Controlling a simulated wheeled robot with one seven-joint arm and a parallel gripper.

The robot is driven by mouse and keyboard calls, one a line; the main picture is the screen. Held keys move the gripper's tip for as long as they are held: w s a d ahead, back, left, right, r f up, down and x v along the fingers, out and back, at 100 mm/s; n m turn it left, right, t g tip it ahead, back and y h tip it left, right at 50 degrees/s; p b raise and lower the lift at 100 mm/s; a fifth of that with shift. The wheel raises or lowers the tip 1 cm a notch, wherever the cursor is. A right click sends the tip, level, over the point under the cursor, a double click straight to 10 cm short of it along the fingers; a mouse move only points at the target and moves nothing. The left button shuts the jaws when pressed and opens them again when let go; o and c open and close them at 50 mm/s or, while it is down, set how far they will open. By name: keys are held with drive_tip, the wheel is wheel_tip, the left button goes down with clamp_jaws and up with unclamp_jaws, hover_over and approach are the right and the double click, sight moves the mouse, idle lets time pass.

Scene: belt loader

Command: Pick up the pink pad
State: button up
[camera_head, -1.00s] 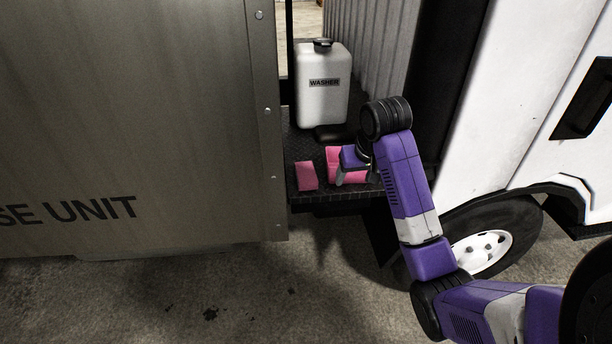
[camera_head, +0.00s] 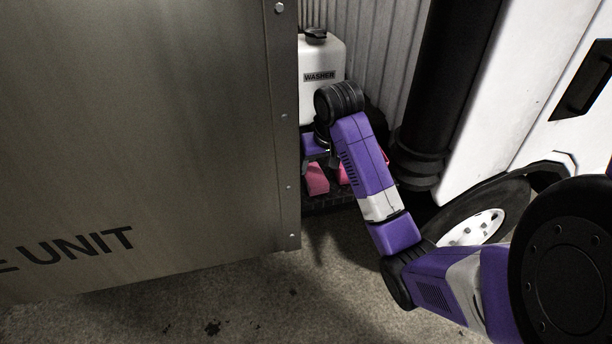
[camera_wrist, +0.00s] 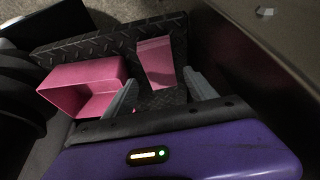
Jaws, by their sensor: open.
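The pink pad (camera_wrist: 156,60) is a small block on the black tread-plate step, right of a pink open-topped box (camera_wrist: 72,86) in the wrist view. In the head view the pad (camera_head: 317,179) shows just below my gripper (camera_head: 319,157). In the wrist view my gripper (camera_wrist: 160,80) is open, its two grey fingers apart with the pad's near end between their tips. Nothing is held. In the head view my arm hides most of the pink box (camera_head: 344,175).
The grey unit panel (camera_head: 150,120) stands close on the left and covers part of the step (camera_head: 325,204). A white washer jug (camera_head: 321,62) stands behind my wrist. A black vertical pipe (camera_head: 445,80) and the white truck body are at the right.

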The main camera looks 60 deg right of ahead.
sight(314, 175)
drive_tip(key=shift+p+x, duration=0.45)
drive_tip(key=shift+x, duration=3.1)
drive_tip(key=shift+w+d+r, duration=0.1)
drive_tip(key=shift+d+r, duration=0.05)
drive_tip(key=shift+d, duration=0.05)
drive_tip(key=c, duration=1.1)
drive_tip(key=shift+c, duration=0.2)
drive_tip(key=shift+r, duration=0.1)
drive_tip(key=shift+r, duration=0.55)
wheel_tip(314, 175, up, 2)
drive_tip(key=shift+r+b, duration=0.1)
drive_tip(key=shift+b, duration=0.3)
drive_tip(key=s+a, duration=1.2)
drive_tip(key=a, duration=0.1)
drive_tip(key=shift+s, duration=0.15)
drive_tip(key=shift+a, duration=0.1)
